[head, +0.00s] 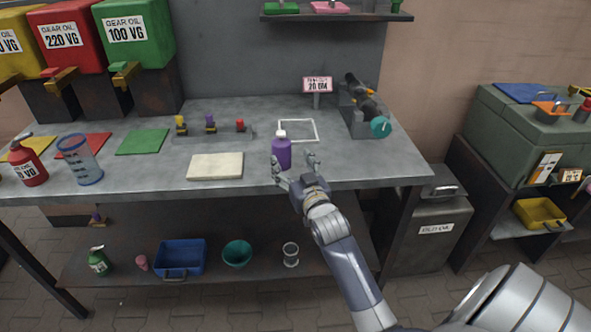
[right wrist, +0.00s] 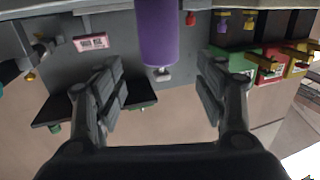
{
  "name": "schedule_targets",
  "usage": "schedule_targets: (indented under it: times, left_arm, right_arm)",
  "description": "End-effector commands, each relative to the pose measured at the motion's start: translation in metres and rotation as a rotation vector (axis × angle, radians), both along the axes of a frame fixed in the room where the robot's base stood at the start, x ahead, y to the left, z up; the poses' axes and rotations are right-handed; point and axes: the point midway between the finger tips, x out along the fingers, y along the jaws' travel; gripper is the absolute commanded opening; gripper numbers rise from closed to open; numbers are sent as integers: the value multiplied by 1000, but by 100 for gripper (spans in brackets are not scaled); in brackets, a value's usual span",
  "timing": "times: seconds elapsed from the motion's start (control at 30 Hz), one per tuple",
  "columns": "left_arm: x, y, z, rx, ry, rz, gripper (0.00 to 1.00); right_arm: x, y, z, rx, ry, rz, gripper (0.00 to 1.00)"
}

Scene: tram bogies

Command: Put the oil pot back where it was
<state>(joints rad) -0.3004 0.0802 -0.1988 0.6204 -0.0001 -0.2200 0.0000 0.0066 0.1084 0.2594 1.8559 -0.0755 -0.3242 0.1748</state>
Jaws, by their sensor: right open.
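A purple bottle with a white cap (head: 281,152) stands upright on the grey workbench, just in front of a white square outline (head: 298,130). It is the likeliest oil pot, though nothing labels it so. My right gripper (head: 294,163) is open at the bench's front edge, its fingers spread near the bottle. In the right wrist view, which is upside down, the purple bottle (right wrist: 158,35) shows between and beyond the open fingers (right wrist: 158,90), apart from both. My left gripper is not in view.
A cream pad (head: 215,166) lies left of the bottle. A small rack (head: 210,135) with coloured-topped items stands behind it. A pink sign (head: 317,85) and a dark device (head: 362,105) stand at back right. A clear jug (head: 80,160) and red bottle (head: 28,163) are far left.

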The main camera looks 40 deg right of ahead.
Motion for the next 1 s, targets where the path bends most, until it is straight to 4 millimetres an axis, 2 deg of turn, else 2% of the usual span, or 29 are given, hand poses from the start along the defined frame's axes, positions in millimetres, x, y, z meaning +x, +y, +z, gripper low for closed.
schedule_targets:
  times: [0.1, 0.2, 0.47, 0.57, 0.63, 0.67, 0.73, 0.77, 0.8, 0.87, 0.9, 0.97, 1.0]
  left_arm:
    - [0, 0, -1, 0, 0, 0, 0]
    - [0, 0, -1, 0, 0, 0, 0]
    - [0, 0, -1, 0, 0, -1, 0]
    - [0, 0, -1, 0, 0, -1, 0]
    - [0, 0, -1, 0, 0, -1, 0]
    - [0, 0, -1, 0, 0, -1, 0]
    - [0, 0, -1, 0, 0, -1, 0]
    - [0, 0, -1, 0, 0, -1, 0]
    - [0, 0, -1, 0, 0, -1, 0]
    - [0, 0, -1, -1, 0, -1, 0]
    - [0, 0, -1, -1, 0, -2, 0]
    - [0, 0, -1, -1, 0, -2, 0]
    - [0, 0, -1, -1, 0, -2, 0]
  right_arm:
    - [-14, 4, -1, 0, 0, 0, 65]
    - [-21, 6, 0, 0, 0, 0, 65]
    - [-24, 7, 0, 0, 0, 0, 65]
    - [-23, 19, -12, 0, 20, 25, 65]
    - [-23, 44, -34, -4, 57, 72, 65]
    - [-24, 59, -47, -5, 81, 101, 65]
    - [-30, 98, -91, -5, 154, 176, 65]
    - [-35, 114, -115, -2, 194, 207, 65]
    - [-44, 131, -151, 1, 259, 241, 65]
    - [-60, 147, -209, 8, 364, 273, 65]
    - [-73, 153, -247, 15, 436, 285, 65]
    - [-98, 160, -303, 24, 544, 298, 65]
    - [-118, 163, -339, 29, 618, 306, 65]
